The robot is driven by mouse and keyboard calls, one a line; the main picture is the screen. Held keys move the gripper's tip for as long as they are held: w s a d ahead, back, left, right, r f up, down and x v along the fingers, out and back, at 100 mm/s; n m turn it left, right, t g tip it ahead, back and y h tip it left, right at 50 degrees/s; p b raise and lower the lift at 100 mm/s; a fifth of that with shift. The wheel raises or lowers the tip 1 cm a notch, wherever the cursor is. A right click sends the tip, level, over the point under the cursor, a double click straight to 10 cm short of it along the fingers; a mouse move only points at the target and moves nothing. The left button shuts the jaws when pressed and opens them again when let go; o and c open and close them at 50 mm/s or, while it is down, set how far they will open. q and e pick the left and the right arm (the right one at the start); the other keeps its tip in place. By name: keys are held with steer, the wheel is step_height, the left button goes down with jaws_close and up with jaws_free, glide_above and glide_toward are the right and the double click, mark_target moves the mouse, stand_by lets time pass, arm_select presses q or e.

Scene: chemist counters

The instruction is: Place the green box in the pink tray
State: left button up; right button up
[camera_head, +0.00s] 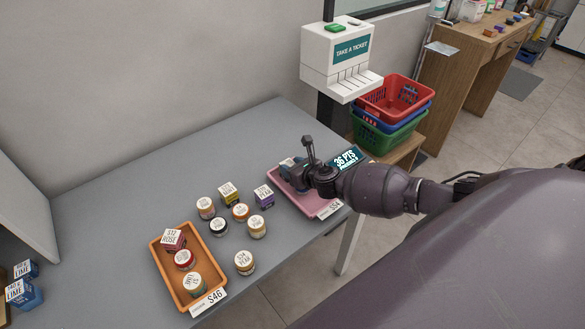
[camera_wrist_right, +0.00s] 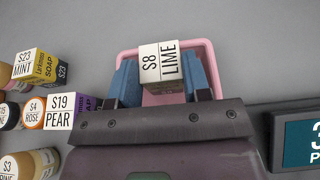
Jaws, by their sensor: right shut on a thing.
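My right gripper (camera_head: 296,170) is over the pink tray (camera_head: 305,203) at the right end of the grey counter. The box sits between the two blue fingers. Its sides barely show, so I cannot tell its colour clearly. The pink tray's rim (camera_wrist_right: 207,48) shows behind and around the box. I cannot tell whether the box touches the tray floor. My left gripper is not in view.
Several jars and boxes, including a yellow box (camera_head: 228,192) and a purple box (camera_head: 264,197), stand left of the pink tray. An orange tray (camera_head: 172,273) holds a few items. A ticket dispenser (camera_head: 338,60) and stacked baskets (camera_head: 392,98) stand behind.

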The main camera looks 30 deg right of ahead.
steer(key=shift+f, duration=0.1)
steer(key=o, duration=1)
steer(key=shift+c, duration=0.2)
